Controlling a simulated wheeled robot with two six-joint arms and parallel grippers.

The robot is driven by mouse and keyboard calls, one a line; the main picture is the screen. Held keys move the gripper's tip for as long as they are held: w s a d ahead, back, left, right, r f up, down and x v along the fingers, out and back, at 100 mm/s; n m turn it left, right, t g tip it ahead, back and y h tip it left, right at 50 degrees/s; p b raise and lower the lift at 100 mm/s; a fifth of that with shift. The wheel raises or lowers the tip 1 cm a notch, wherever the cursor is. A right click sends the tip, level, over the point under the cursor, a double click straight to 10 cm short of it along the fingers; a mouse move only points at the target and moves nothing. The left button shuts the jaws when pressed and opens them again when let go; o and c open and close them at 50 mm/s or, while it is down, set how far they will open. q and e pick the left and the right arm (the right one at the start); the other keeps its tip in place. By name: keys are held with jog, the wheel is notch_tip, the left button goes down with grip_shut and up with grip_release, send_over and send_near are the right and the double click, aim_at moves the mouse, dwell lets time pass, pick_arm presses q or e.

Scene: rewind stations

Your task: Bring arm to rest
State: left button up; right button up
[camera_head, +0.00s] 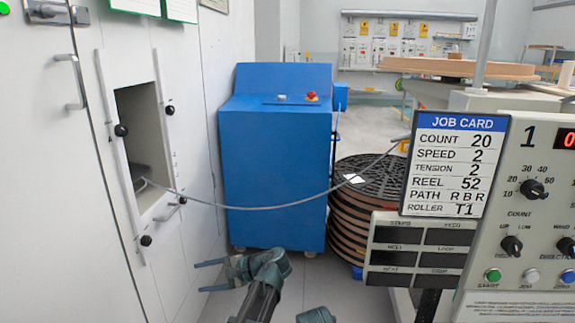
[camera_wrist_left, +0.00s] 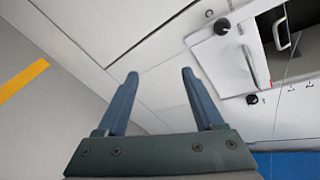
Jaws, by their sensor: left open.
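My left gripper (camera_head: 199,277) is low in the head view, in front of the blue cabinet's foot, with its two fingers pointing left and spread apart. In the left wrist view (camera_wrist_left: 160,74) the fingers are wide apart with nothing between them. Beyond them are the white wall panels and a patch of grey floor. The gripper touches nothing that I can see. A teal rounded part of my own body shows at the bottom edge of the head view. My right gripper does not show.
A grey cable (camera_head: 260,207) sags from the wall hatch (camera_head: 146,112) across the blue cabinet (camera_head: 275,165) towards the right. A stack of dark reels (camera_head: 345,215) stands beside the cabinet. A job card (camera_head: 455,163) and control panel (camera_head: 525,215) fill the right. Grey floor is clear near the gripper.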

pick_arm(q)
jog(key=s+d+f+n+g+h+p, duration=0.1)
jog(key=s+d+f+n+h+p, duration=0.15)
jog(key=s+d+h, duration=0.6)
jog(key=s+d+f+n+g+h+p, duration=0.1)
jog(key=s+d+f+h+p, duration=0.3)
jog(key=s+d, duration=0.8)
notch_tip(320, 180, up, 37)
jog(key=p, duration=3.6)
jog(key=shift+s+a, duration=0.25)
jog(key=shift+a, duration=0.2)
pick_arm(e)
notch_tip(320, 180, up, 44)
pick_arm(q)
jog(key=shift+f, duration=0.15)
